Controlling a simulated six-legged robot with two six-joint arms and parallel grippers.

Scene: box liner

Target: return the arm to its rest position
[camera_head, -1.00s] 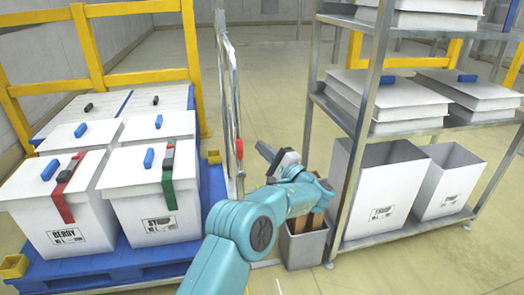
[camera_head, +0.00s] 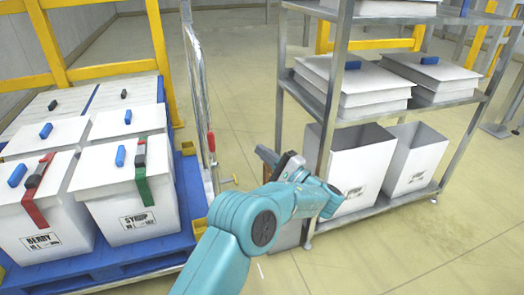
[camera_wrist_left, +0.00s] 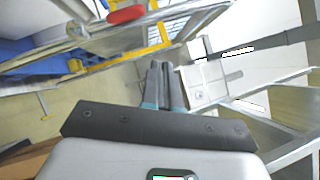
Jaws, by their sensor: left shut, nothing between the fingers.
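My left arm comes in from the bottom of the head view, a teal arm bent at its elbow. Its gripper (camera_head: 268,155) points up and to the left, in front of the metal shelf rack. In the left wrist view the two dark fingers (camera_wrist_left: 161,68) are together with nothing between them. The fingers are apart from the rack and from the pallet. My right gripper is in neither view.
A blue pallet (camera_head: 190,185) with white lidded boxes stands at the left, two with red and green straps. A metal rack (camera_head: 312,175) at the right holds open white bins (camera_head: 350,160) and stacked lids (camera_head: 352,85). A chrome rail (camera_head: 203,90) stands between. Floor is clear behind.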

